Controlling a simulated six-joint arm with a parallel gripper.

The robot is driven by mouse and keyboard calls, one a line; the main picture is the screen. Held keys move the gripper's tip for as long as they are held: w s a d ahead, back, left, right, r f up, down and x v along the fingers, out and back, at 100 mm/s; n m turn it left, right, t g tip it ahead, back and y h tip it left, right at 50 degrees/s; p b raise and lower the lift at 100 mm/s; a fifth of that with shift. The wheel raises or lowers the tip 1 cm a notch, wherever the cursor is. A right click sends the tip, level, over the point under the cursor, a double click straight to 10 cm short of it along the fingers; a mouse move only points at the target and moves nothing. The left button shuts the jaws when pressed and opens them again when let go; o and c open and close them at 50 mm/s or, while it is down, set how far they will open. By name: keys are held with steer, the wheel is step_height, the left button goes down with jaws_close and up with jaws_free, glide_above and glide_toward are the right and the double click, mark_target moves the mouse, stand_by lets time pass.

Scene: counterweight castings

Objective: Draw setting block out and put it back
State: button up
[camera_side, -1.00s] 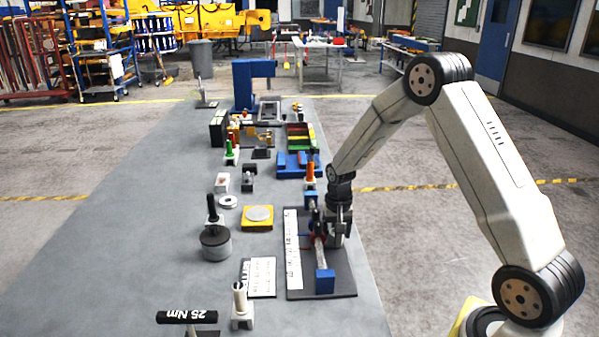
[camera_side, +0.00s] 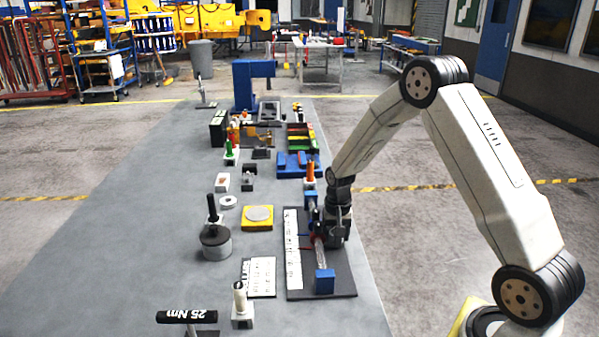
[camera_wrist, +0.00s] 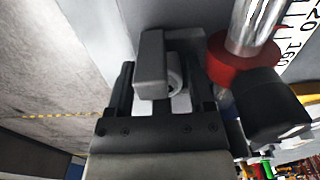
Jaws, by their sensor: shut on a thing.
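My gripper (camera_wrist: 156,78) is shut on a small grey block (camera_wrist: 150,62), which I take to be the setting block. It sits between the two dark fingers, with a pale round part at its right side. A shiny rod (camera_wrist: 252,25) with a red collar (camera_wrist: 243,65) and a black knob (camera_wrist: 275,103) is just to the right. In the side view, my gripper (camera_side: 336,230) is at the right of the rod (camera_side: 319,254), low over the dark base plate (camera_side: 345,283). The block cannot be made out there.
A white scale strip (camera_side: 293,255) runs along the plate's left side, and a blue end block (camera_side: 325,281) stands at the near end. A yellow pad with a disc (camera_side: 257,217) and a round weight with a handle (camera_side: 215,245) stand left. The bench's left side is clear.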

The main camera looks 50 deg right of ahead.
steer(key=shift+s+f, duration=0.1)
steer(key=shift+s, duration=0.05)
steer(key=shift+r, duration=3.65)
jaws_close()
steer(key=shift+r, duration=0.35)
steer(key=shift+r, duration=0.35)
steer(key=shift+r, duration=0.35)
steer(key=shift+r, duration=0.3)
steer(key=shift+w, duration=0.2)
steer(key=w+a, duration=1.3)
steer(key=w, duration=0.1)
stand_by(1.8)
